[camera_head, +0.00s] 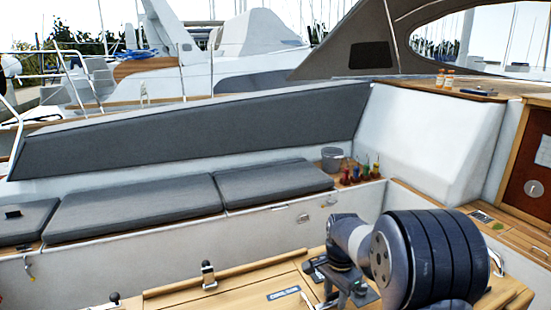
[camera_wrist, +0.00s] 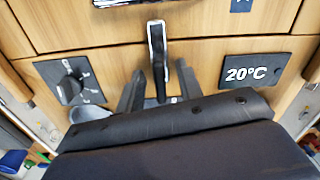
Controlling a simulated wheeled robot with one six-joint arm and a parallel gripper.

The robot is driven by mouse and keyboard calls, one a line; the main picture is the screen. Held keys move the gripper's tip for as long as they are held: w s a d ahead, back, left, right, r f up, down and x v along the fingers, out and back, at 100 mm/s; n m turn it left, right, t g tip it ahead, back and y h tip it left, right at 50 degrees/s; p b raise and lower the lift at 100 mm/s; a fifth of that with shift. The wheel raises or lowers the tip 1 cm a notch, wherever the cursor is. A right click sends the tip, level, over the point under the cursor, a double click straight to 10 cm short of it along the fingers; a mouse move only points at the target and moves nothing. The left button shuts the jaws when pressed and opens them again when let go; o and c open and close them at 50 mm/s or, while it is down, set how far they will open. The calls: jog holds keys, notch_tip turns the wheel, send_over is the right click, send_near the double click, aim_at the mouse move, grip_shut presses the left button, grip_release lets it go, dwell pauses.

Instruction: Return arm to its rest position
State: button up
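My arm reaches in from the lower right of the head view, over the wooden cockpit table. My gripper (camera_head: 342,284) is low, close to the table top (camera_head: 235,286). In the wrist view my gripper (camera_wrist: 161,78) has its two dark fingers apart, one on each side of an upright black and silver lever (camera_wrist: 157,45). I see gaps between the lever and both fingers. The dark padded shape across the bottom of the wrist view hides what lies below.
A rotary knob panel (camera_wrist: 72,85) and a "20°C" display (camera_wrist: 253,72) flank the lever. Another small lever (camera_head: 208,275) stands on the table. Grey cushions (camera_head: 135,207), a grey bucket (camera_head: 332,159) and several coloured bottles (camera_head: 355,175) are on the bench beyond. Air above the bench is free.

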jog(key=n, duration=0.5)
jog(key=shift+n, duration=0.3)
